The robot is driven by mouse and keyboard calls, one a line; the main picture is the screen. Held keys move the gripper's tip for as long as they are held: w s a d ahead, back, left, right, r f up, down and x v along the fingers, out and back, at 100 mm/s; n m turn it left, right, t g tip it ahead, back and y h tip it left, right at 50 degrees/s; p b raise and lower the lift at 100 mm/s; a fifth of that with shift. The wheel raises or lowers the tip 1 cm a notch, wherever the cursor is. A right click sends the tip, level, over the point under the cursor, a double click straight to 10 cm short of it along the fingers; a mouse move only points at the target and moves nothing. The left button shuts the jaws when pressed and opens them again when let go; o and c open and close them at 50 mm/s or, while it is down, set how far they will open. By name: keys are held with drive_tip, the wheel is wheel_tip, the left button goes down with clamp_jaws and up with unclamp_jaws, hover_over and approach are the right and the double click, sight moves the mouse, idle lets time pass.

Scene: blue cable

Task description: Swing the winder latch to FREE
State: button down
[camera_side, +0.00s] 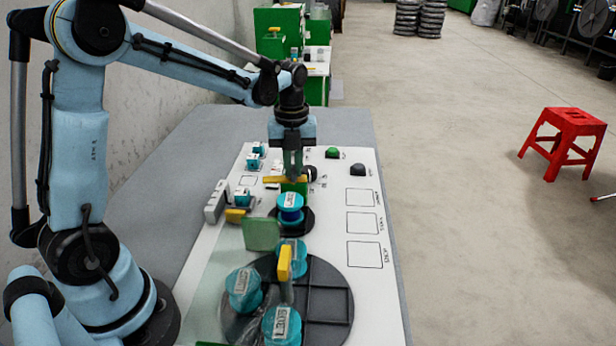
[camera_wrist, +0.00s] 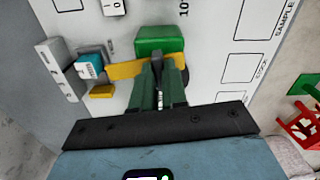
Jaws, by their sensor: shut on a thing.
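The winder latch, a yellow bar (camera_side: 272,179), lies across the white panel beside a green block (camera_side: 297,187). It also shows in the wrist view (camera_wrist: 122,71), reaching left from my fingertips towards a grey holder. My gripper (camera_side: 293,176) points down over the panel and is shut on the latch; its dark green fingers (camera_wrist: 158,68) meet at the bar just below the green block in the wrist view. The bar's right end is partly hidden by the fingers. No FREE mark can be read in either view.
Blue-capped spools stand on a dark round turntable (camera_side: 325,300) at the front. A second yellow handle (camera_side: 285,262) and a green plate (camera_side: 262,235) stand upright nearby. A green button (camera_side: 332,152) and a black one (camera_side: 357,169) sit right. The outlined boxes (camera_side: 361,223) are empty.

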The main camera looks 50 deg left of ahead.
drive_tip(key=shift+m, duration=0.7)
drive_tip(key=c, duration=1.2)
unclamp_jaws()
drive_tip(key=shift+o, duration=0.2)
wheel_tip(320, 180, up, 12)
drive_tip(key=shift+r, duration=0.1)
